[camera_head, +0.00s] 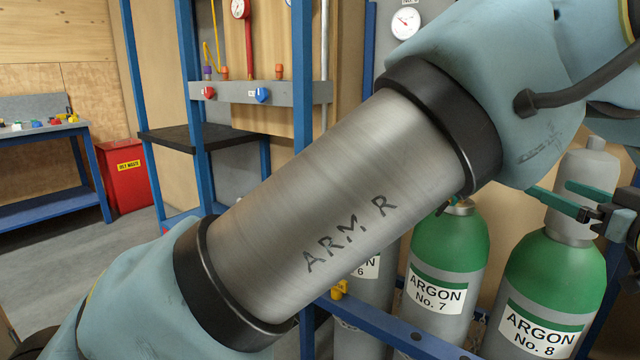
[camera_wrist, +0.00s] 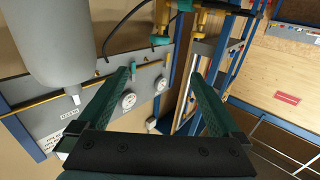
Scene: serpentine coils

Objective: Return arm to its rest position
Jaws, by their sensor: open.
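My arm crosses the camera_head view from lower left to upper right, with a bare metal section marked "ARM R". My gripper (camera_head: 550,190) is at the right edge of that view, in front of the neck of the cylinder marked Argon No. 8 (camera_head: 592,267). In the camera_wrist view my gripper (camera_wrist: 159,75) has its two green fingers spread wide, with nothing held between them. Whether a finger touches the cylinder cannot be told. My arm hides much of the middle of the scene.
Argon No. 7 (camera_head: 462,240) stands left of No. 8, behind a blue rail (camera_head: 400,334). A blue frame carries a grey valve panel (camera_head: 236,91). A red bin (camera_head: 124,176) and blue workbench (camera_head: 45,207) stand left. The wrist view shows a gauge panel (camera_wrist: 100,92) beyond the fingers.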

